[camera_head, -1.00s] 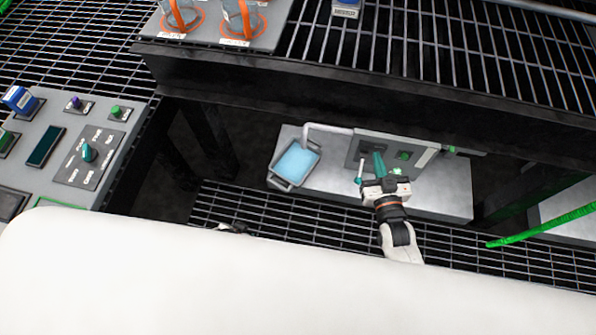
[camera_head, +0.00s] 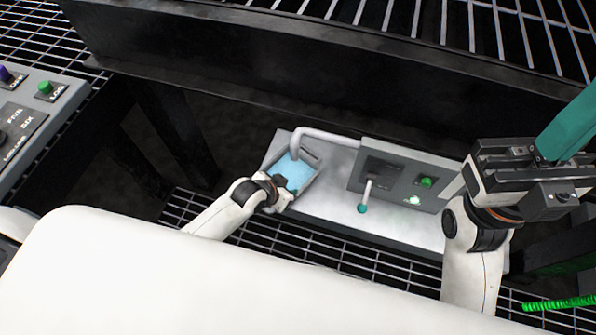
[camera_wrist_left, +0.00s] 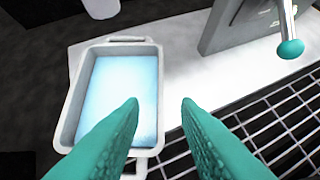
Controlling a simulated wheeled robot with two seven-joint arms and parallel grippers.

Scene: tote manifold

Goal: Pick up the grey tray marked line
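The grey tray (camera_head: 312,156) sits on the pale bench top under a bent spout, with light blue liquid in it. It also shows in the left wrist view (camera_wrist_left: 70,110). I cannot read any marking on it. My left gripper (camera_head: 288,185) is at the tray's near end and hides part of it.
The spout (camera_head: 325,138) reaches over the tray from a grey panel (camera_head: 400,185) with a green button (camera_head: 427,182) and a teal-knobbed lever (camera_head: 364,207). A dark beam (camera_head: 270,60) crosses behind and above. Floor grating (camera_head: 260,232) lies in front of the bench.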

